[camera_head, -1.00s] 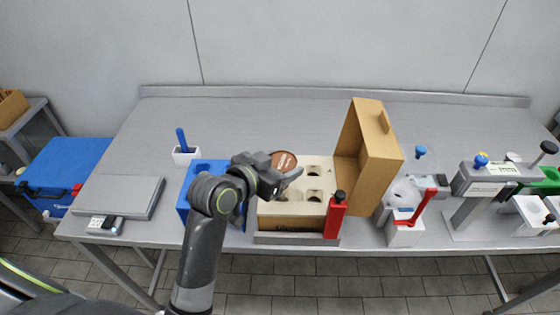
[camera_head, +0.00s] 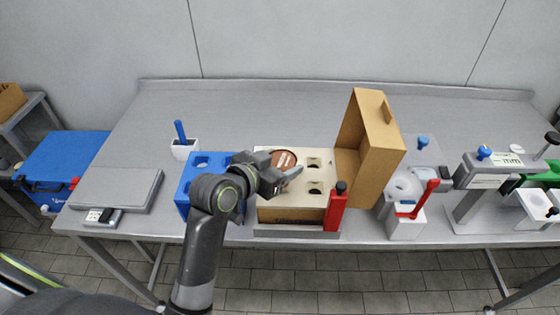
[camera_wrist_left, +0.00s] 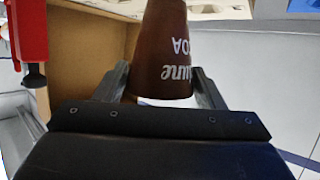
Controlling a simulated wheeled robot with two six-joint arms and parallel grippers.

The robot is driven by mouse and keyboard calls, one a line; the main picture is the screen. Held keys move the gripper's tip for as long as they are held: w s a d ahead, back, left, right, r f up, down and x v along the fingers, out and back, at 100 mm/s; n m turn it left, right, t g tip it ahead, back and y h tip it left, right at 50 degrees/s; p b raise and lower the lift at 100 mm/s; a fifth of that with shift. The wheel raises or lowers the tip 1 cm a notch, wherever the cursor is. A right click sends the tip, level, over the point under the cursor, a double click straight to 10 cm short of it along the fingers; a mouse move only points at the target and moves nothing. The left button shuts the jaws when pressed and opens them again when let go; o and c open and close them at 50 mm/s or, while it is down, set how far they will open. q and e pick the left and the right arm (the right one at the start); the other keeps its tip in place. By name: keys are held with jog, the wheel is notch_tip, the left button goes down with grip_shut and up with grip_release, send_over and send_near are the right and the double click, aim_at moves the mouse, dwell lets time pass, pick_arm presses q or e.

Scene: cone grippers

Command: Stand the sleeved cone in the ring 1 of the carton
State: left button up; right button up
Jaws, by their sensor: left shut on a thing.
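The sleeved cone has a brown sleeve with white lettering (camera_wrist_left: 166,50) in the left wrist view. In the head view its round brown top (camera_head: 283,158) shows over the back left of the carton's cream ring tray. My left gripper (camera_head: 290,178) is shut on the cone; its fingers (camera_wrist_left: 168,88) flank the sleeve. The carton (camera_head: 290,215) is brown cardboard, its lid (camera_head: 370,150) open to the right. Two empty rings show at the tray's right. The cone's lower tip is hidden, so I cannot tell whether it is inside a ring. My right gripper is not in view.
A blue holder (camera_head: 187,190) with holes is close on the left. A white cup with a blue stick (camera_head: 184,148) stands behind it. A scale (camera_head: 120,187) lies farther left. Dispensers stand at the right.

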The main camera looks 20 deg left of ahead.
pick_arm(q)
jog(key=shift+f+b, duration=1)
jog(key=shift+f, duration=0.7)
jog(key=o, duration=1.1)
jog(key=shift+s, duration=0.1)
jog(key=shift+s, duration=0.1)
jog(key=p+v, duration=0.7)
jog(key=v, duration=1)
jog(key=shift+r, duration=0.1)
